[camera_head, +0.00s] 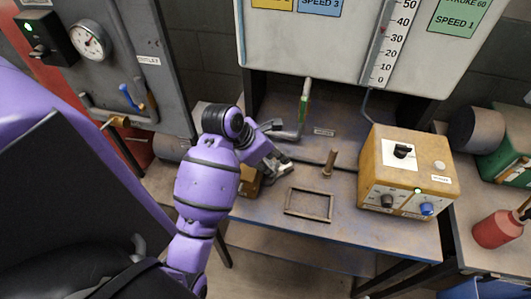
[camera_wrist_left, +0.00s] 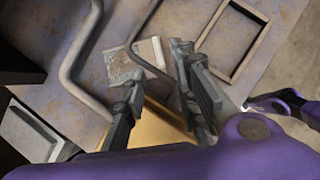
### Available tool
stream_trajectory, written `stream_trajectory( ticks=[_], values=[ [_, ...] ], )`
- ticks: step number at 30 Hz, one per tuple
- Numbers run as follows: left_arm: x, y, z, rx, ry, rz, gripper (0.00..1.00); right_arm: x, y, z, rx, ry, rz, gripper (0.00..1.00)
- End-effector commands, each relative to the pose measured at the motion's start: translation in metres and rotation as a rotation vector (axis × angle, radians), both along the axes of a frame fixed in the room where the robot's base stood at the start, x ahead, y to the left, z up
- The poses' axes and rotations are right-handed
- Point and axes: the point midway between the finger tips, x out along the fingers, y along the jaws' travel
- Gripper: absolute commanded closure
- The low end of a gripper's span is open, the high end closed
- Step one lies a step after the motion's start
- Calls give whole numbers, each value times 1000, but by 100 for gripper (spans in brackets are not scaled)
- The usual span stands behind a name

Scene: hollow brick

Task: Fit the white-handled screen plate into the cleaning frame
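The screen plate (camera_wrist_left: 125,68) lies on the table in the left wrist view, a rusty grey square with a pale handle strip (camera_wrist_left: 151,53) along one side. In the head view I cannot make it out clearly near the gripper. My left gripper (camera_wrist_left: 163,92) is open, its two fingers apart over the near side of the plate, with nothing seen between the tips. In the head view the left gripper (camera_head: 281,153) is low over the table, left of the cleaning frame. The cleaning frame (camera_head: 309,219) is an empty brown rectangle lying flat; it also shows in the left wrist view (camera_wrist_left: 209,40).
A yellow control box (camera_head: 386,178) stands right of the frame. A bent pipe with a green-marked handle (camera_head: 304,102) rises behind the gripper. A short brown post (camera_head: 329,163) stands behind the frame. A tan block (camera_head: 250,181) sits beside my left wrist. The table front is clear.

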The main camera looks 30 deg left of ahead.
Motion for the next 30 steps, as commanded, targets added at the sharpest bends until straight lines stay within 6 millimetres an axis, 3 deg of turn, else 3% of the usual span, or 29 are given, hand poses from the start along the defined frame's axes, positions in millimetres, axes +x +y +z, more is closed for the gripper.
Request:
stream_trajectory(
  ticks=[3, 9, 30],
  values=[
    [-9, 6, 22, 0, -5, 0, 73, 1, 0, 1, 0, -2, 0, 60],
    [-19, 12, 41, 0, -1, 1, 73, 1, 0, 1, 0, -3, 0, 60],
    [-22, 13, 44, 1, 1, 0, 73, 1, 2, 1, 2, -3, 3, 60]
  ],
)
